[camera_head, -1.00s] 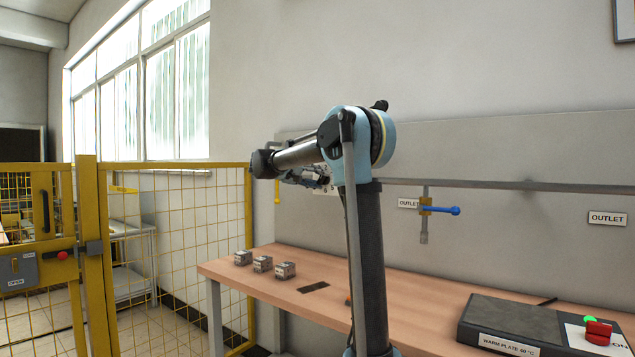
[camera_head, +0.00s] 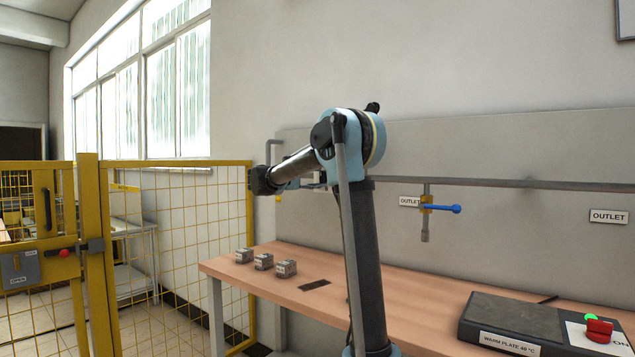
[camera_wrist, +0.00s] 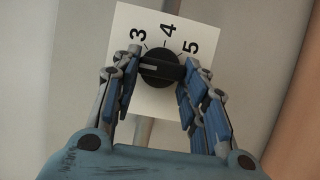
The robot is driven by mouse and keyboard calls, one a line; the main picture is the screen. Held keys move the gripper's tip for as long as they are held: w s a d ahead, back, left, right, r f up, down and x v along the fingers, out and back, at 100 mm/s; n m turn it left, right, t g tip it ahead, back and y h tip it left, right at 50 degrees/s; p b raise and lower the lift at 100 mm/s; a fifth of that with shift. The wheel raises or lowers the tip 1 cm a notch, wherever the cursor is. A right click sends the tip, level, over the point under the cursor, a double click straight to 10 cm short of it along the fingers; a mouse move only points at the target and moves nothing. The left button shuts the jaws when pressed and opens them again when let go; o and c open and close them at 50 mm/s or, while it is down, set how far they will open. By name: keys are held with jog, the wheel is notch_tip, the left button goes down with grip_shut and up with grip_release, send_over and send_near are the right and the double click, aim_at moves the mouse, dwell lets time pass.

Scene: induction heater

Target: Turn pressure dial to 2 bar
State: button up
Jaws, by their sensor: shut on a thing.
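The pressure dial is a round black knob (camera_wrist: 160,70) with a pale pointer line, on a white scale card (camera_wrist: 150,15) in the wrist view. The numbers 3, 4 and 5 show around its upper side. The pointer line points left in the picture, below the 3, toward my left finger; any mark there is hidden behind the finger. My gripper (camera_wrist: 161,66) is shut on the knob, with one blue-padded finger on each side. In the head view my arm hides the dial and most of the gripper.
A warm plate (camera_head: 510,320) with a red knob is at right. A blue-handled outlet valve (camera_head: 442,208) hangs from the wall pipe. A yellow mesh fence (camera_head: 180,163) stands at left.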

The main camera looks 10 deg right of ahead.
jog(key=shift+a+f, duration=0.1)
jog(key=shift+f, duration=0.05)
jog(key=o, duration=1.1)
jog(key=shift+w, duration=0.1)
jog(key=shift+c, duration=0.2)
jog(key=v, duration=1.2)
